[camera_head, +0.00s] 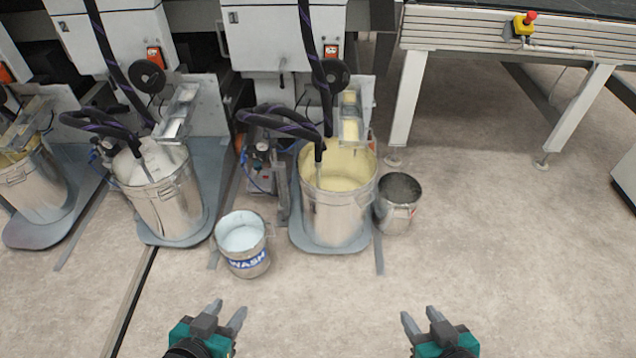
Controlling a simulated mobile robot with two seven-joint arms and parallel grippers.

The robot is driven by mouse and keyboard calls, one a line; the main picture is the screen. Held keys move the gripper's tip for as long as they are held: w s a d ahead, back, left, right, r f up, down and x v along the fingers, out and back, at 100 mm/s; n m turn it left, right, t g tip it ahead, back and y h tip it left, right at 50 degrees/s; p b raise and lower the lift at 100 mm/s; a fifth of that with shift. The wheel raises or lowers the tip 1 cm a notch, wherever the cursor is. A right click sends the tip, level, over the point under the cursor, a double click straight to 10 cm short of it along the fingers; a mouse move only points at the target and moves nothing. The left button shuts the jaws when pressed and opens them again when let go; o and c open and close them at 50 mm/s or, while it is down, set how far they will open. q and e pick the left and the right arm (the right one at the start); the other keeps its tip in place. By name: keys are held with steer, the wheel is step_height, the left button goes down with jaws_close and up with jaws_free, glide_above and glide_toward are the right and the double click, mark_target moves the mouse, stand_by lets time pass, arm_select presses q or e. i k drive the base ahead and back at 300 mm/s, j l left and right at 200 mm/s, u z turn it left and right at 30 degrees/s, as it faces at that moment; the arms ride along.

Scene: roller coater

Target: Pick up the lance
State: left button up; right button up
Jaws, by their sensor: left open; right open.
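A lance (319,172) with a dark handle and a black hose stands slightly tilted in the open metal drum (335,222) of cream-coloured liquid at the centre. Its lower end is hidden in the drum. Another lance (146,170) on a black hose stands in the drum of white liquid (172,212) to the left. My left gripper (227,310) is open and empty at the bottom, below the wash bucket. My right gripper (419,314) is open and empty at the bottom, right of the centre. Both grippers are well apart from the lances.
A bucket marked WASH (243,258) stands left of the centre drum. A smaller metal bucket (399,214) of grey contents stands close on its right. White machine housings (270,40) rise behind. A conveyor (480,40) is at upper right. The floor at right is clear.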

mark_target(318, 160)
steer(key=i+z, duration=0.25)
steer(key=i, duration=0.65)
steer(key=i+j+z, duration=0.1)
steer(key=i+z, duration=0.15)
steer(key=i, duration=0.65)
